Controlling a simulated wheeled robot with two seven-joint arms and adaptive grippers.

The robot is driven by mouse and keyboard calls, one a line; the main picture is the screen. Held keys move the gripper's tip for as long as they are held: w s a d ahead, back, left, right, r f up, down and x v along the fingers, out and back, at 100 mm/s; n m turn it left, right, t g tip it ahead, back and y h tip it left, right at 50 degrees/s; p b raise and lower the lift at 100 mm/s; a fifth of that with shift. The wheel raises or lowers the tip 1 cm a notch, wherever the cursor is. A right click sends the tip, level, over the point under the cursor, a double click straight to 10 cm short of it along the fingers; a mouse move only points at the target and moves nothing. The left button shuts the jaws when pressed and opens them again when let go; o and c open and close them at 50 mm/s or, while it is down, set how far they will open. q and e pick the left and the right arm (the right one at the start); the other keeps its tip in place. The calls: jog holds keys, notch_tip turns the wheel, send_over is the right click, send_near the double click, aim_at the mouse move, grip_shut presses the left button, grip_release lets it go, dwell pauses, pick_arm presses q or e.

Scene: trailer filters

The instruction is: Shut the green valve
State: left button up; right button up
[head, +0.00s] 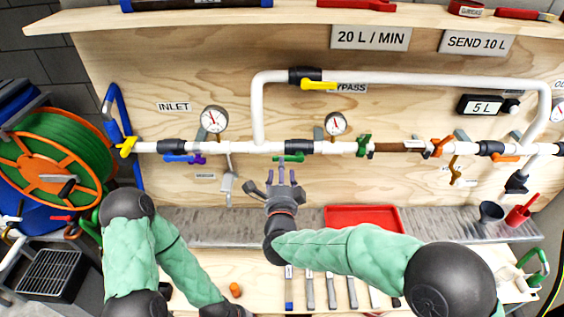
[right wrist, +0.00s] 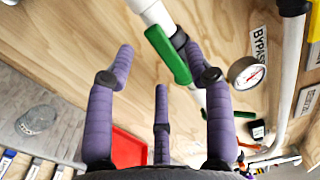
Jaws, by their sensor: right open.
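The green valve handle (head: 288,159) sits just below the black valve body (head: 298,147) on the lower white pipe. The handle lies roughly parallel to the pipe. My right gripper (head: 281,178) is open just below the handle. In the right wrist view the green handle (right wrist: 168,54) shows beyond the spread purple fingers of my right gripper (right wrist: 160,75), between the two outer ones. The fingers hold nothing, and I cannot tell whether any of them touches the handle. My left arm reaches down to the bottom edge, and its gripper is out of the frame.
A yellow valve (head: 319,85) is on the bypass pipe above. Blue (head: 178,158) and orange (head: 505,158) handles sit along the lower pipe. A gauge (head: 336,124) stands right of the green valve. A red tray (head: 363,218) and several tools lie below on the bench.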

aim_at(287, 159)
jog(key=shift+w+b, duration=0.35)
jog(key=shift+w, duration=2.3)
grip_shut()
